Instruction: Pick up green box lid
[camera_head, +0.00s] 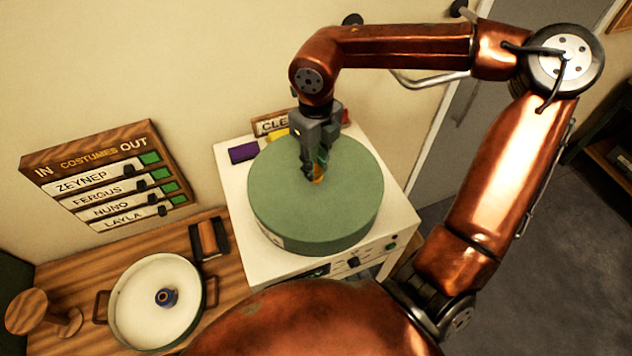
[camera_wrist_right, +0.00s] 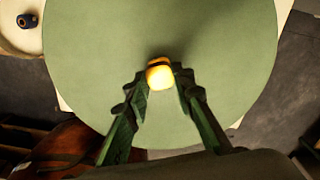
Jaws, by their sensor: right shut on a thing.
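The green box lid (camera_head: 280,205) is the round green top of a drum-shaped box on a white stand. It fills most of the right wrist view (camera_wrist_right: 220,50). A small yellow-orange knob (camera_wrist_right: 160,75) with a dark band rises from the lid. My right gripper (camera_head: 316,176) reaches down from above onto the lid's middle. Its fingers (camera_wrist_right: 160,82) are shut on the knob, one at each side. The lid appears level and seated on the box; I cannot see a gap beneath it. My left gripper is not in view.
The white stand (camera_head: 235,185) carries a purple block (camera_head: 243,152) and a sign behind the box. On the wooden table at left are a white-lidded round box (camera_head: 135,305) with a blue knob and a brush-like item (camera_head: 208,238). A costume board (camera_head: 105,175) hangs on the wall.

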